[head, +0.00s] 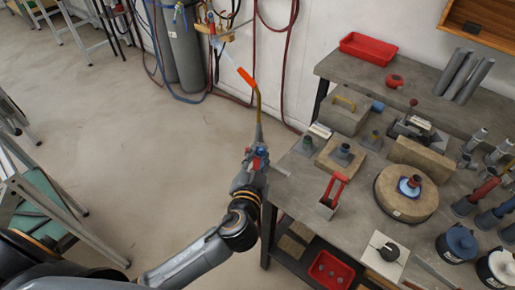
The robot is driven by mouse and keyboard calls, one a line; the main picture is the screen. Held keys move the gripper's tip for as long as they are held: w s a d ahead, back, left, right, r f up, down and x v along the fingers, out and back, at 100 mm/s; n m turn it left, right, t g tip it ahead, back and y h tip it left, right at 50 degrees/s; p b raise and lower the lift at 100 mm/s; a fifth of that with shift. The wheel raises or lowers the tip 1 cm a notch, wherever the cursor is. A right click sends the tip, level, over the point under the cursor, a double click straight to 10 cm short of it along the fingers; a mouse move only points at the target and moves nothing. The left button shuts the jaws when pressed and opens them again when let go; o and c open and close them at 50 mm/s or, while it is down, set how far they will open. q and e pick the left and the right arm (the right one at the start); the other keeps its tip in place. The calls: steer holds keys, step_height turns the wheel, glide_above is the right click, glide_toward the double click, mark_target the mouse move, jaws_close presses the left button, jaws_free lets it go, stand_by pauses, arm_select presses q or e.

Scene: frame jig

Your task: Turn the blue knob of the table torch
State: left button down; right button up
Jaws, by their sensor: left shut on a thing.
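The table torch (258,125) stands at the left edge of the workbench, with a thin brass neck rising to an orange piece (246,77) and a pale tip. Its blue knob (263,152) shows at the torch body, with red parts just below it. My left gripper (252,163) has come up from below and is shut at the blue knob. The fingers partly hide the knob and the torch body, so the exact contact is hard to see. My right gripper is not in view.
A red tray (368,48) lies at the back. Gas cylinders (183,50) and hoses stand by the wall.

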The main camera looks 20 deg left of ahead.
arm_select(q)
steer(key=m+p, duration=0.1)
steer(key=m+g+y+p, duration=0.1)
steer(key=p, duration=0.1)
steer(key=shift+d+r+m, duration=0.1)
steer(key=shift+r+m, duration=0.2)
steer(key=shift+r, duration=0.05)
steer(key=shift+f+m+g+y+p, duration=0.15)
steer(key=shift+m+g+y+p, duration=0.15)
steer(key=shift+m+p, duration=0.8)
steer(key=c, duration=1.1)
jaws_free()
